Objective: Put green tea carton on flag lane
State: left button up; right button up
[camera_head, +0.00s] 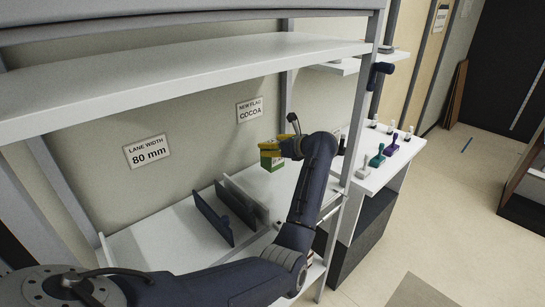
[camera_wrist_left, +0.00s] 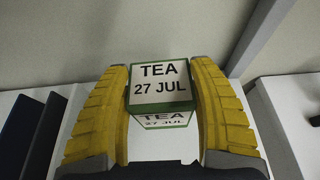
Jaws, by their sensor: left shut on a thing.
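The green tea carton (camera_wrist_left: 160,84) has white labels reading "TEA 27 JUL" in the left wrist view. My left gripper (camera_wrist_left: 160,95) has its yellow fingers on both sides of the carton and is shut on it. In the head view my left gripper (camera_head: 283,147) holds the carton (camera_head: 271,161) above the right part of the white shelf, to the right of the dark dividers. Whether the carton touches the shelf is unclear. A "NEW FLAG COCOA" sign (camera_head: 249,110) is on the wall behind. My right gripper is not in view.
Dark upright dividers (camera_head: 212,216) stand on the white lower shelf (camera_head: 165,250), with bare surface to their left. A "LANE WIDTH 80 mm" sign (camera_head: 147,151) is on the wall. An upper shelf (camera_head: 180,75) overhangs. A side counter (camera_head: 376,180) holds several coloured stamp-like objects.

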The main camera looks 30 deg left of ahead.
pick_arm(q)
jog(key=shift+f, duration=2.3)
jog(key=o, duration=1.2)
jog(key=shift+f, duration=0.15)
jog(key=shift+r, duration=0.2)
jog(key=shift+v, duration=3.75)
